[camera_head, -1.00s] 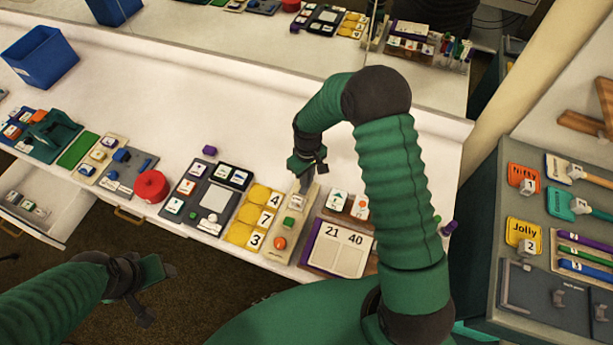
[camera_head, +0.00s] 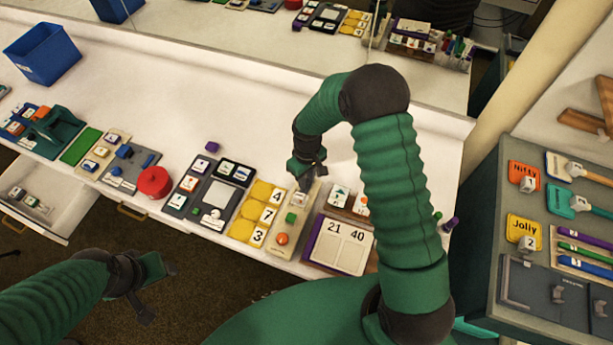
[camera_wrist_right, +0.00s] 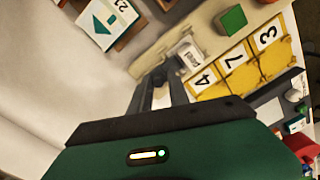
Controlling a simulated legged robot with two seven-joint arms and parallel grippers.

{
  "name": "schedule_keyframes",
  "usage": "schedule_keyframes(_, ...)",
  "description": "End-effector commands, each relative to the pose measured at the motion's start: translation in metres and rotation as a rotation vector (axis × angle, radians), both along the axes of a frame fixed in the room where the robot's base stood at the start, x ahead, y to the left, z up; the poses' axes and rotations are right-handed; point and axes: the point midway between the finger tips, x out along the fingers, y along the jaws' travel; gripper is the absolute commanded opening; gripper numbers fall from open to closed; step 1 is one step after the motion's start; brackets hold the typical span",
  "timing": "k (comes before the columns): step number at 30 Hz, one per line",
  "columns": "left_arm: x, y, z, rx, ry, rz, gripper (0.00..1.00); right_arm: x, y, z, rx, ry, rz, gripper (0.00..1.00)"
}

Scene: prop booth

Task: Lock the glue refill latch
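My right gripper (camera_head: 305,185) is low over the back end of a beige board (camera_head: 270,256). The board carries a green cube (camera_head: 291,217) and an orange knob (camera_head: 282,239). In the right wrist view, the dark fingers (camera_wrist_right: 167,75) point at a small pale block (camera_wrist_right: 188,57) with blurred lettering on the board. The fingers are close together with something pale between them; I cannot tell whether they hold it. No label clearly reads as glue refill, so I cannot confirm the latch. My left gripper (camera_head: 150,290) hangs in front of the table, away from the boards, its opening unclear.
Yellow tiles (camera_head: 250,222) numbered 4, 7 and 3 adjoin the board on the left. A 21/40 panel (camera_head: 338,244) stands to the right. A red round container (camera_head: 154,181) and a blue bin (camera_head: 42,54) are farther left.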

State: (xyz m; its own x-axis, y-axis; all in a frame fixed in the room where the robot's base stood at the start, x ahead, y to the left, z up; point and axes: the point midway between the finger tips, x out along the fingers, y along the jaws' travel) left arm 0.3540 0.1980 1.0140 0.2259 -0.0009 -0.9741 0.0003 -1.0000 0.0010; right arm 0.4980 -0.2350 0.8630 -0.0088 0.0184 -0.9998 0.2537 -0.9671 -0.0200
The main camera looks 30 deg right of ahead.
Motion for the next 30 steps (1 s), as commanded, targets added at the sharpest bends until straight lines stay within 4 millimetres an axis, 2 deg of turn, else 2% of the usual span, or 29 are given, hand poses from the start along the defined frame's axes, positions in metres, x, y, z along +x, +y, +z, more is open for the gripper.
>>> schedule_keyframes(1, 0.0, 0.0, 0.0, 0.0, 0.0, 0.0, 0.54, -0.001, 0.002, -0.001, 0.003, 0.004, 0.002, 0.26)
schedule_keyframes(4, 0.0, 0.0, 0.0, 0.0, 0.0, 0.0, 0.54, -0.001, 0.002, -0.001, 0.002, 0.003, 0.002, 0.38)
schedule_keyframes(13, 0.0, 0.0, 0.0, 0.0, 0.0, 0.0, 0.54, 0.0, 0.001, 0.001, 0.001, 0.0, 0.002, 0.38)
schedule_keyframes(16, 0.0, 0.0, -0.001, 0.0, 0.0, 0.0, 0.54, 0.001, 0.0, 0.01, 0.001, -0.002, 0.001, 0.38)
schedule_keyframes(20, 0.0, 0.0, -0.002, 0.0, 0.0, 0.0, 0.54, 0.002, -0.001, 0.038, 0.0, -0.007, 0.001, 0.38)
schedule_keyframes(30, 0.0, 0.0, -0.006, 0.0, 0.0, 0.0, 0.54, 0.003, -0.003, 0.135, 0.001, -0.004, 0.001, 0.38)
